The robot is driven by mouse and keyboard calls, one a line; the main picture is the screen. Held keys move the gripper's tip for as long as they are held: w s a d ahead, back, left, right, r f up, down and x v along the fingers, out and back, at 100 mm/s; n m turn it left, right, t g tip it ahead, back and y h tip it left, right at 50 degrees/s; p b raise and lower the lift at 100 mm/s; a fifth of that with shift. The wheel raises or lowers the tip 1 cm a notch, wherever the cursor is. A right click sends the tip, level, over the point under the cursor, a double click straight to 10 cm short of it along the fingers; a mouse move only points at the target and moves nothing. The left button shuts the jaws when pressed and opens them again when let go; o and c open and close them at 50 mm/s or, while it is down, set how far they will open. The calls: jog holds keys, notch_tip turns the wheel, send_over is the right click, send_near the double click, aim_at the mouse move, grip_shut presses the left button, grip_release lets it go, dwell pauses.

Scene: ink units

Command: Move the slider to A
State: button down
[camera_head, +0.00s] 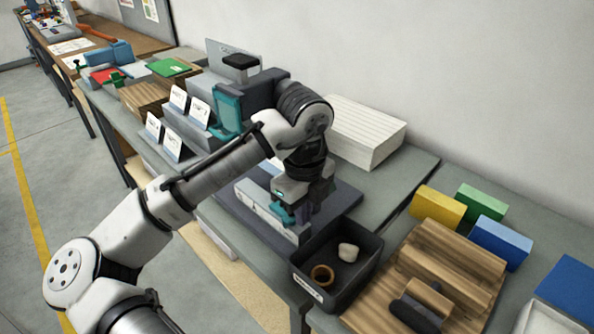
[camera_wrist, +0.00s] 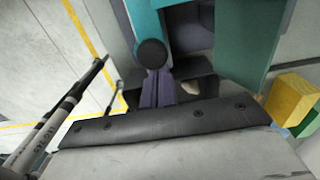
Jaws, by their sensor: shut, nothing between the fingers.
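My gripper (camera_head: 304,212) is low over the right end of a grey unit (camera_head: 252,213) with a pale front strip. In the wrist view its two purple-grey fingers (camera_wrist: 158,80) are together and empty. A teal part (camera_head: 281,213) sits at the unit beside the fingers and seems to be the slider. In the wrist view a round black knob (camera_wrist: 151,53) on teal lies just beyond the fingertips; I cannot tell whether they touch it. The mark A cannot be read, and my arm hides part of the unit.
A black bin (camera_head: 324,286) holding a ring (camera_head: 322,275) and a whitish lump (camera_head: 348,252) stands close right of the unit. A ridged wooden block (camera_head: 442,262) is further right. White cards (camera_head: 171,143) and a white stack (camera_head: 362,131) stand behind.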

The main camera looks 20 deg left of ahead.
jog(key=shift+w+a+p, duration=0.2)
jog(key=shift+w+a, duration=0.35)
jog(key=shift+a, duration=1.05)
jog(key=shift+w+a+p, duration=0.15)
jog(key=shift+w+a, duration=0.45)
jog(key=shift+a, duration=1)
jog(key=shift+w+a+p, duration=0.2)
jog(key=shift+w+a, duration=0.35)
jog(key=shift+a, duration=1.05)
jog(key=shift+s+d+r+p, duration=0.1)
jog(key=shift+s+d+p, duration=0.1)
jog(key=shift+d+p, duration=0.35)
notch_tip(320, 180, up, 7)
jog(key=p, duration=0.7)
